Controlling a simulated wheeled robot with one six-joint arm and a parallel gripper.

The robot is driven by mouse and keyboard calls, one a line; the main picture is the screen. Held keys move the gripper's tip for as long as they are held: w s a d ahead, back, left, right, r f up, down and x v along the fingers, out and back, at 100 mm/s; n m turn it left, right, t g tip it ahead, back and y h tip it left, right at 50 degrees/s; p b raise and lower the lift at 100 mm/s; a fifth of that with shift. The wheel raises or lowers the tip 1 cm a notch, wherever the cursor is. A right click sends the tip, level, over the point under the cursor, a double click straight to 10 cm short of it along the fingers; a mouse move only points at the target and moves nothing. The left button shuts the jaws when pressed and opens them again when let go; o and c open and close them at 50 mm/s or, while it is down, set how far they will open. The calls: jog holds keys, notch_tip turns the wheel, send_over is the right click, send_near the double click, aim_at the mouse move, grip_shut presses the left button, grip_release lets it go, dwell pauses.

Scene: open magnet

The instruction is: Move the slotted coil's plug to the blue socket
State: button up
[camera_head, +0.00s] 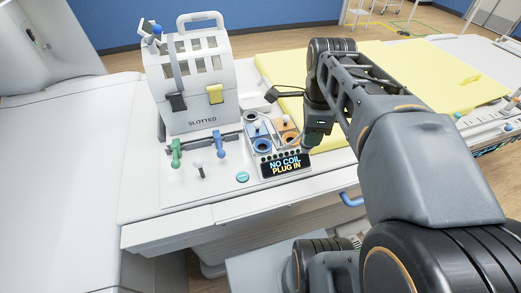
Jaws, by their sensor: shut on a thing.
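The slotted coil (193,85) is a grey-white box with a handle and rows of slots, labelled SLOTTED. It stands upright on the white table, left of the socket panel. The panel has blue-ringed sockets, with the front blue socket (262,146) uncovered, and an orange socket (289,135) to its right. Its display (285,165) reads NO COIL PLUG IN. My gripper (308,148) points down at the panel's right edge, just right of the orange socket. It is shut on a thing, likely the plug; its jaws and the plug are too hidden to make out.
A yellow pad (410,65) lies behind my arm. The white surface at left (70,160) is clear. A blue handle (351,199) is on the front edge.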

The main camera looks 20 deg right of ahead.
jog(key=shift+r, duration=0.1)
jog(key=shift+r+p, duration=0.2)
jog(key=shift+p, duration=0.1)
jog(key=shift+f, duration=0.1)
jog(key=w+a+p, duration=0.2)
jog(key=w+a, duration=0.1)
jog(key=w, duration=0.4)
jog(key=w+a+p, duration=0.3)
jog(key=w+a, duration=0.1)
jog(key=w, duration=0.2)
jog(key=shift+w, duration=0.4)
jog(key=shift+f, duration=0.1)
jog(key=shift+f+b, duration=3.35)
jog(key=shift+f, duration=1.5)
jog(key=shift+f+b, duration=1.15)
jog(key=shift+f, duration=0.55)
